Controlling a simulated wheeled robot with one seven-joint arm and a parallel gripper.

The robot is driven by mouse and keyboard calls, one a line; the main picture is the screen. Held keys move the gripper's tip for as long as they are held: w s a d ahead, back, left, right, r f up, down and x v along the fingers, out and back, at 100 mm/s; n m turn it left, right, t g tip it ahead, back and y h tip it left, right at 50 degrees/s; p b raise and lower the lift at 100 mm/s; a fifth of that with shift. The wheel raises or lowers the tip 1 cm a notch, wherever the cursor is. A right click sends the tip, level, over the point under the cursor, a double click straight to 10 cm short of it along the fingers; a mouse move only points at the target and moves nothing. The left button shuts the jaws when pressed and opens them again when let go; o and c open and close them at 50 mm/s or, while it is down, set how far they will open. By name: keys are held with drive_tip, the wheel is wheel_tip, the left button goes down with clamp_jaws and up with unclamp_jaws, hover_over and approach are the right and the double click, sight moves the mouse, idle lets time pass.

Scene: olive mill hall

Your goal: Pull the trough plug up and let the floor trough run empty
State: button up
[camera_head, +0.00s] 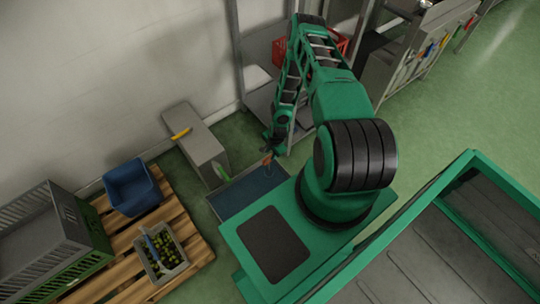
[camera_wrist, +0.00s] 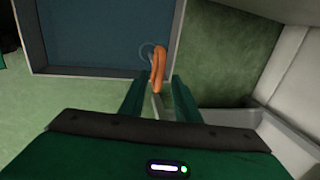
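The floor trough (camera_head: 240,196) is a shallow rectangular basin with a dark blue inside, in front of my base. It fills the upper left of the wrist view (camera_wrist: 90,38). A slim orange handle (camera_wrist: 158,66), which looks like the plug's, stands at the trough's near right edge; a faint ring shows beside it. The handle is a small orange spot (camera_head: 266,160) in the head view. My gripper (camera_wrist: 158,80) is open, its two green fingers apart on either side of the handle's lower end. I cannot tell whether either finger touches it. The plug's seat is hidden.
A grey bench-like box (camera_head: 196,142) with a yellow item stands beside the trough. A pallet (camera_head: 115,262) at left bears a blue bin (camera_head: 131,188), a crate of olives (camera_head: 160,252) and stacked crates (camera_head: 45,240). A shelf rack (camera_head: 262,98) stands behind my arm.

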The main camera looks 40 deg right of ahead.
drive_tip(key=shift+w+f, duration=0.2)
drive_tip(key=shift+f, duration=0.65)
